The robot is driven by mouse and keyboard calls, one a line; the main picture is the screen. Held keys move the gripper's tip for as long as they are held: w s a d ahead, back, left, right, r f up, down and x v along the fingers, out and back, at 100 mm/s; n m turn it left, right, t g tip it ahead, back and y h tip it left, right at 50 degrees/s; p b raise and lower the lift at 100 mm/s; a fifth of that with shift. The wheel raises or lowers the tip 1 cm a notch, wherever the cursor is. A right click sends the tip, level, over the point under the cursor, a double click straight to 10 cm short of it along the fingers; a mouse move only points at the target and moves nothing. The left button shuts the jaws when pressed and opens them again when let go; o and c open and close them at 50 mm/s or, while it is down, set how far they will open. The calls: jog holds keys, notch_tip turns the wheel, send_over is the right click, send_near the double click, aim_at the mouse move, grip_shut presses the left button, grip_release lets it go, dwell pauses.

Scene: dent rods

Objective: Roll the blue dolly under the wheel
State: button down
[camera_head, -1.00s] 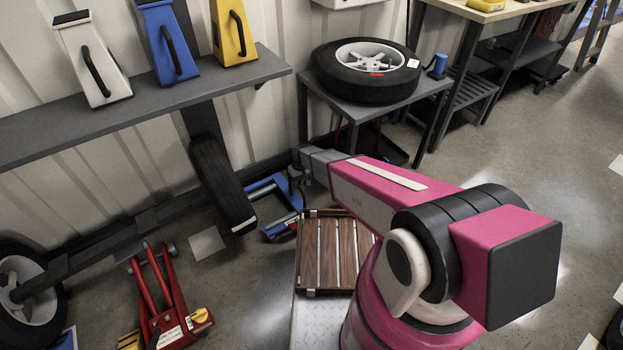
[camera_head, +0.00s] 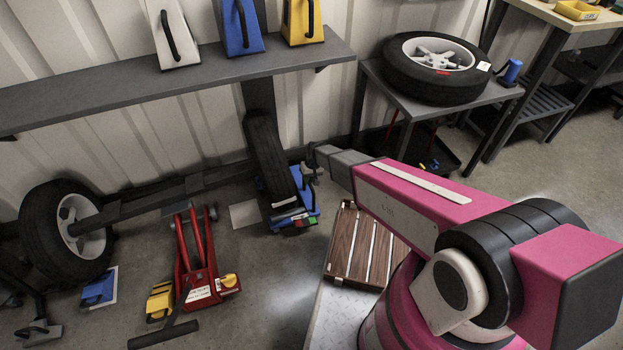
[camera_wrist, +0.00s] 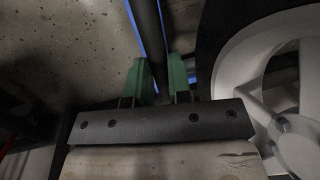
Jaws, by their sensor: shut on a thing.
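The blue dolly (camera_head: 306,214) is on the floor around the lower end of a black-tyred wheel (camera_head: 266,158) near the wall. Blue parts show on both sides of the tyre; I cannot tell whether they touch it. My gripper (camera_head: 309,172) is at the dolly's right side. In the wrist view, the green fingers of my gripper (camera_wrist: 161,80) are shut on a dark upright bar, the dolly's handle (camera_wrist: 148,30). Blue strips of the dolly (camera_wrist: 135,28) show beyond it, and the wheel's pale spoked rim (camera_wrist: 300,130) is close on the right. The dolly's far side is hidden.
A red floor jack (camera_head: 200,270) stands left, near a second wheel (camera_head: 60,235) and a blue block (camera_head: 98,290). A wooden-slatted rack (camera_head: 365,245) is just right of the dolly. A table (camera_head: 375,75) bears another wheel. Some floor between jack and dolly is clear.

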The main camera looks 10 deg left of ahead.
jog(key=shift+s+a, duration=0.1)
jog(key=shift+a, duration=0.15)
jog(key=c, duration=1.1)
grip_release()
jog(key=shift+o, duration=0.2)
jog(key=shift+r, duration=0.1)
notch_tip(320, 180, up, 10)
jog(key=w+d, duration=0.1)
jog(key=shift+d+r, duration=0.25)
jog(key=shift+d, duration=0.1)
